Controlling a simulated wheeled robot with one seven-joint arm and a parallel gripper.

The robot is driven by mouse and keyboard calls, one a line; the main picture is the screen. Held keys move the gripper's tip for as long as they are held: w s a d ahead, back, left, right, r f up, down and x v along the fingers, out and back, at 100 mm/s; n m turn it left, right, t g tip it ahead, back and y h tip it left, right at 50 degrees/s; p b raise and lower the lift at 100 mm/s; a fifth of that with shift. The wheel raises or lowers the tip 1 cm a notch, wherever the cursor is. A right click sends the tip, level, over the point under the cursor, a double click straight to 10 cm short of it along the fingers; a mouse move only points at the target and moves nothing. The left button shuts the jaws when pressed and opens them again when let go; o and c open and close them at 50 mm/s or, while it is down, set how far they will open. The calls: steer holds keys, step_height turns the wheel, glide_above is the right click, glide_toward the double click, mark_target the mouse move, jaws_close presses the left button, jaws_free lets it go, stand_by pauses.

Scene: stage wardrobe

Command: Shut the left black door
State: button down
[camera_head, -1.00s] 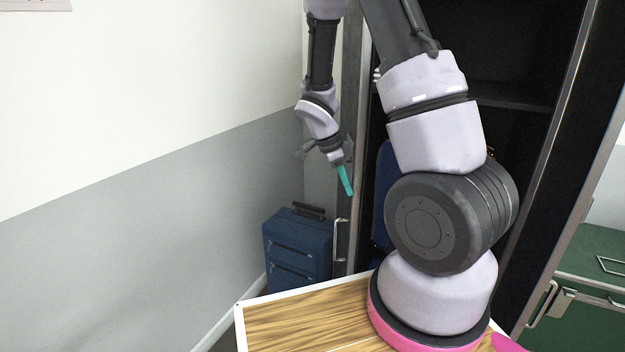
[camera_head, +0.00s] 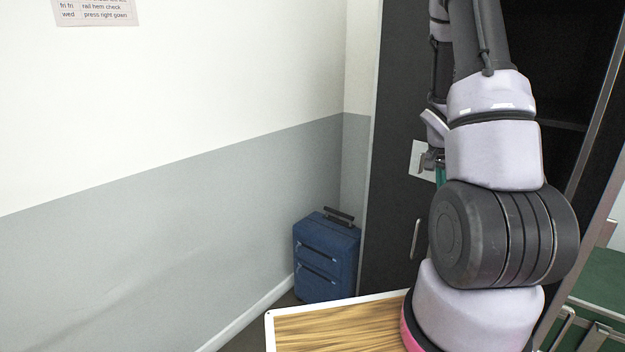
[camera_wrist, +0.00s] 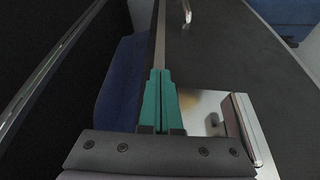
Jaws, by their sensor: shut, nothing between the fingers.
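The left black door (camera_head: 391,205) stands left of my arm in the head view, its outer face showing, with a pale upright handle (camera_head: 415,238) and a light plate (camera_head: 421,160). My arm hides its right part, so I cannot tell how far it stands open. In the wrist view the door (camera_wrist: 235,60) fills the right side, with its pale edge strip running up from my fingertips. My gripper (camera_wrist: 160,72) is shut and empty at that edge; contact is unclear. In the head view my gripper (camera_head: 440,175) is partly hidden by my arm.
A blue suitcase (camera_head: 326,258) stands on the floor by the wall, left of the door. A blue object (camera_wrist: 120,80) lies left of the door edge in the wrist view. A wooden-topped surface (camera_head: 335,332) is in front. Green furniture (camera_head: 605,275) stands at right.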

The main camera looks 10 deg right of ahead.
steer(key=shift+n, duration=0.4)
steer(key=w+d, duration=0.2)
steer(key=d, duration=0.3)
steer(key=shift+w, duration=0.4)
steer(key=shift+d+r, duration=0.1)
